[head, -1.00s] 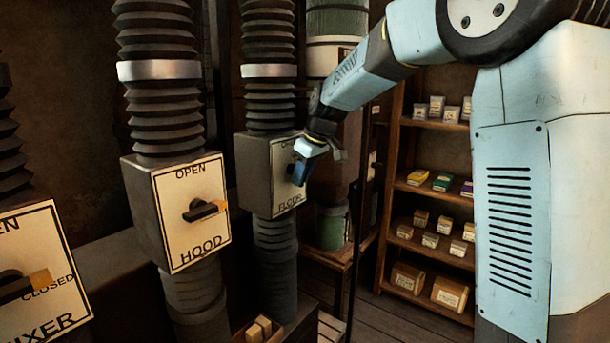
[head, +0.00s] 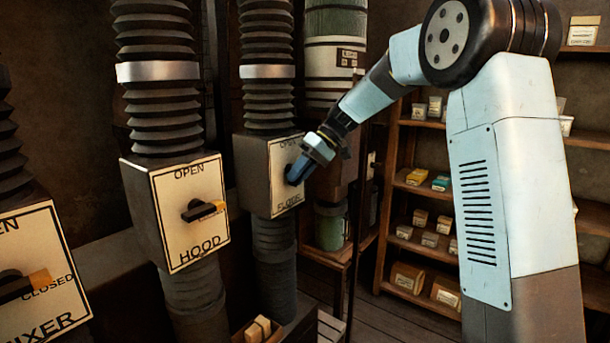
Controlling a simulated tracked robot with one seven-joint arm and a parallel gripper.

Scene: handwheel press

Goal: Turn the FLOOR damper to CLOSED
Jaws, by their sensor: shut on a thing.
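The FLOOR damper (head: 283,202) is a box with a cream face plate on the middle-right bellows duct in the head view. OPEN is lettered at its top and FLOOR at its bottom. My gripper (head: 294,176) is at the middle of this plate, its blue fingers shut at the place of the damper's handle. The handle itself is hidden by the fingers, so its angle cannot be told. Part of the plate's right side is covered too.
The HOOD damper (head: 180,240) stands to the left, its handle pointing right. The MIXER damper (head: 60,305) is at the lower left edge. Shelves (head: 395,235) with small boxes stand behind my arm. A crate (head: 245,338) with blocks lies below.

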